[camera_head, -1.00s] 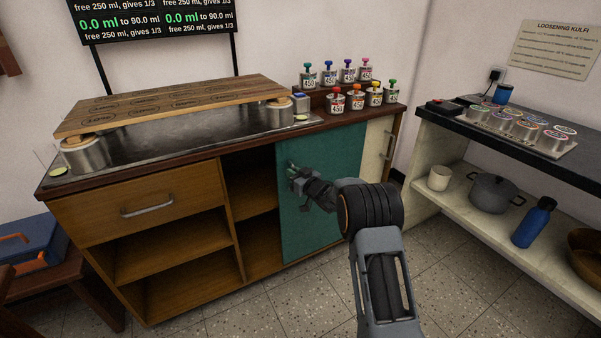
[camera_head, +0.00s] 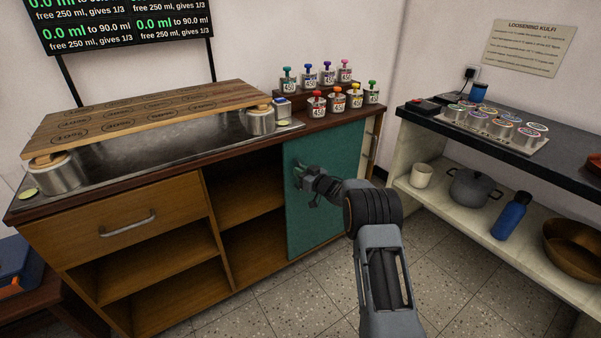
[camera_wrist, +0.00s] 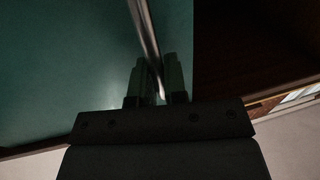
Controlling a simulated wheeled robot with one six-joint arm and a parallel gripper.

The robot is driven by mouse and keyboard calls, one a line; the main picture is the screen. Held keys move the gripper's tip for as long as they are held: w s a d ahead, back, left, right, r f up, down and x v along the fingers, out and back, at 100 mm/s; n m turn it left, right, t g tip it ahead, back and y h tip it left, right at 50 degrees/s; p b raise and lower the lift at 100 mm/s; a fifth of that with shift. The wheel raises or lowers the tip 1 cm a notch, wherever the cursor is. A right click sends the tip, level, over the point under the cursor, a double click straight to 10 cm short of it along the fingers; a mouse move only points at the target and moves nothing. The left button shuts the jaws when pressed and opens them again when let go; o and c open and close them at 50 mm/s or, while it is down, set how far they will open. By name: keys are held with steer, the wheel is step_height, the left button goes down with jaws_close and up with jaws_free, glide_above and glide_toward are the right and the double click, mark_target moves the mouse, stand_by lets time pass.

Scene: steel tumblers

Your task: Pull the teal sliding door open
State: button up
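The teal sliding door (camera_head: 322,222) stands at the right part of the wooden cabinet, partly overlapping a cream panel (camera_head: 370,150) at its right. The compartment (camera_head: 245,190) left of the door is uncovered. My gripper (camera_head: 302,177) is at the door's left edge. In the wrist view, a thin metal handle bar (camera_wrist: 143,25) runs between the two fingers of my gripper (camera_wrist: 157,80), which look closed on it. The teal door (camera_wrist: 60,70) fills the left of that view, and its edge borders a dark opening at the right. The handle is mostly hidden in the head view.
A drawer (camera_head: 125,225) and open shelves lie left of the uncovered compartment. A shelf unit with a pot (camera_head: 473,188) and blue bottle (camera_head: 511,215) stands right. Floor in front is clear.

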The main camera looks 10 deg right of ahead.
steer(key=o, duration=0.4)
steer(key=shift+s, duration=0.1)
steer(key=p+v, duration=0.3)
steer(key=v, duration=1)
steer(key=shift+s+d, duration=0.25)
steer(key=s+r+m+g+h+p, duration=0.1)
steer(key=s+r+m+h+p, duration=0.3)
steer(key=r+p, duration=0.65)
steer(key=s+r+m+g+h+p, duration=0.1)
steer(key=s+r+h+p, duration=0.35)
steer(key=r, duration=1.15)
steer(key=s+a+r+g+p, duration=0.2)
steer(key=s+r+g+p, duration=0.1)
steer(key=s, duration=0.5)
steer(key=s+a+r+m+g+h+p, duration=0.1)
steer(key=s+a+r+g+p, duration=0.1)
steer(key=s, duration=0.7)
steer(key=s+a+r+g+p, duration=0.2)
steer(key=s+r+g+p, duration=0.2)
steer(key=s+r+p, duration=0.2)
steer(key=shift+s+m+p, duration=0.3)
steer(key=shift+s+p, duration=0.55)
steer(key=shift+s, duration=0.55)
